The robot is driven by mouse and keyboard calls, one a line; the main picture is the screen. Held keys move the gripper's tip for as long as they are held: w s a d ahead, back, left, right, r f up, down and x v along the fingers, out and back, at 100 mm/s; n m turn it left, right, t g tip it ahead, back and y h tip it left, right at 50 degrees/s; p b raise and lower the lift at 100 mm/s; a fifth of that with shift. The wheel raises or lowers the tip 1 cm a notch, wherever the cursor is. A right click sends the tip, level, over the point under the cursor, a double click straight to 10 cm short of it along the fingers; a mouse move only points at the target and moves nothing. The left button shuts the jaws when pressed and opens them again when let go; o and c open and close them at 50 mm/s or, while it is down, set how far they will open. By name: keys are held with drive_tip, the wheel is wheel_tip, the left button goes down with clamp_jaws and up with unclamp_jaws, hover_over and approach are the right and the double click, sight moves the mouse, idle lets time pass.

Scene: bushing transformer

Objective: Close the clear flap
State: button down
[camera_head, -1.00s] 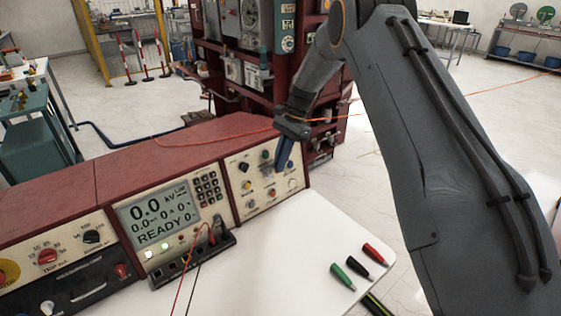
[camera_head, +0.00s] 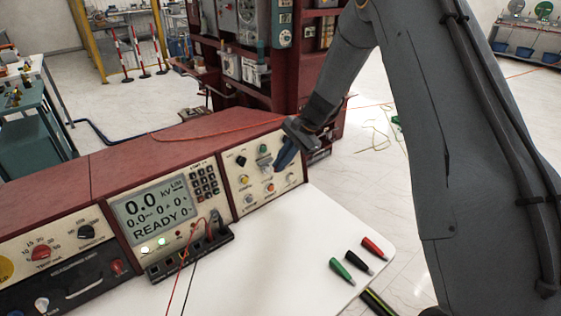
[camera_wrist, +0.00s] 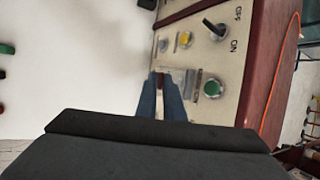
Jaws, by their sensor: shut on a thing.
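The small clear flap (camera_wrist: 191,80) is on the cream control panel, beside the green button (camera_wrist: 212,88) in the wrist view. It shows faintly below the green button in the head view (camera_head: 265,161). My gripper (camera_head: 279,166) is at the panel's right part, its blue fingers slanting down to the flap. In the wrist view the fingers (camera_wrist: 162,76) are close together at the flap's edge, shut on it. The fingers hide part of it, and its exact angle is hard to tell.
A black ON/OFF switch (camera_wrist: 214,28) and a yellow button (camera_wrist: 184,39) are near the fingers. Green, black and red plugs (camera_head: 357,262) lie on the white tabletop (camera_head: 290,250). Red and black leads run from the display section. The tabletop before the panel is mostly clear.

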wheel_tip(320, 180, down, 9)
drive_tip(key=w+a+n+t+y+b, duration=0.1)
drive_tip(key=n+t+y+b, duration=0.3)
drive_tip(key=b, duration=4.7)
drive_tip(key=t+y, duration=0.6)
drive_tip(key=shift+w+f+n+y+b, duration=0.15)
drive_tip(key=shift+w+n+y+b, duration=0.15)
drive_tip(key=shift+w+y, duration=0.1)
drive_tip(key=shift+a+t+b, duration=0.1)
drive_tip(key=shift+t+b, duration=0.2)
drive_tip(key=shift+b, duration=0.35)
drive_tip(key=c, duration=1.8)
unclamp_jaws()
drive_tip(key=shift+w+a+f, duration=0.1)
drive_tip(key=shift+a, duration=0.05)
drive_tip(key=shift+c, duration=0.2)
drive_tip(key=shift+f, duration=0.1)
